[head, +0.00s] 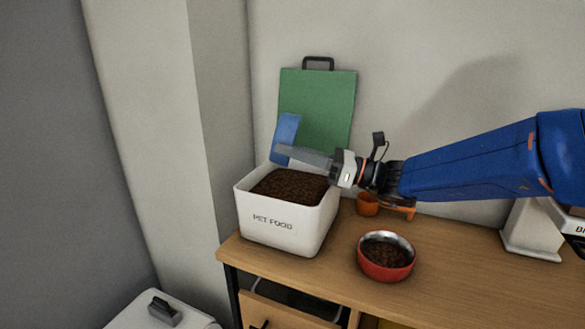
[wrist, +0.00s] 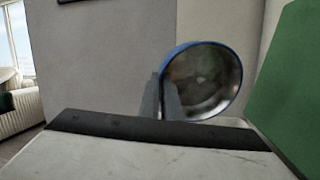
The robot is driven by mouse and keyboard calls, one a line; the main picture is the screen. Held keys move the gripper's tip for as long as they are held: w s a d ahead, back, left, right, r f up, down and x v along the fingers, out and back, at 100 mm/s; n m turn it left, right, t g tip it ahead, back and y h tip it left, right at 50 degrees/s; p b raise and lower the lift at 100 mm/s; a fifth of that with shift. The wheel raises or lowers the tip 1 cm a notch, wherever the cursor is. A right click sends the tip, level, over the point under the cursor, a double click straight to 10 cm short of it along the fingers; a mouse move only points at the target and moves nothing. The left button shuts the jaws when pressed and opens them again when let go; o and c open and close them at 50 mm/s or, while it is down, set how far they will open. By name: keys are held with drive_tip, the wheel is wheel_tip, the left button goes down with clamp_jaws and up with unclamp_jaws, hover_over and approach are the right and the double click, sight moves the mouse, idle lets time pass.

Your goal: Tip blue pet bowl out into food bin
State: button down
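The blue pet bowl (head: 287,132) is tilted steeply on its side above the back left part of the food bin (head: 274,235). My gripper (head: 284,152) is shut on the bowl's wall. In the wrist view the bowl (wrist: 205,80) shows its blue rim and shiny metal inside, with no heap of food to be seen in it. The fingers (wrist: 162,97) lie at the bowl's left edge. The white bin is marked PET FOOD, stands open, and holds brown kibble (head: 288,187).
A red bowl (head: 386,258) with kibble stands on the wooden counter (head: 460,272) right of the bin. A green board (head: 318,105) leans on the wall behind the bin. A small orange cup (head: 367,204) is under my arm. A white-lidded container (head: 160,312) is at lower left.

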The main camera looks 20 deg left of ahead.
drive_tip(key=shift+s+a+f+h, duration=0.1)
drive_tip(key=shift+a+f+h, duration=0.35)
drive_tip(key=shift+h, duration=0.15)
drive_tip(key=shift+s+a+n+t+h, duration=0.15)
drive_tip(key=shift+a+h, duration=0.3)
drive_tip(key=shift+h, duration=0.4)
drive_tip(key=shift+s+a+n+t+h, duration=0.15)
drive_tip(key=shift+a+h, duration=0.3)
drive_tip(key=shift+h, duration=0.4)
drive_tip(key=s+a+f+t+h+p, duration=0.1)
drive_tip(key=a+h, duration=0.5)
drive_tip(key=h, duration=0.1)
drive_tip(key=s+a+f+n+t+h+p, duration=0.1)
drive_tip(key=a+t+h+p, duration=0.1)
drive_tip(key=a+h, duration=0.4)
drive_tip(key=shift+s+a+f+h, duration=0.25)
drive_tip(key=shift+a+h, duration=0.15)
drive_tip(key=shift+h, duration=0.9)
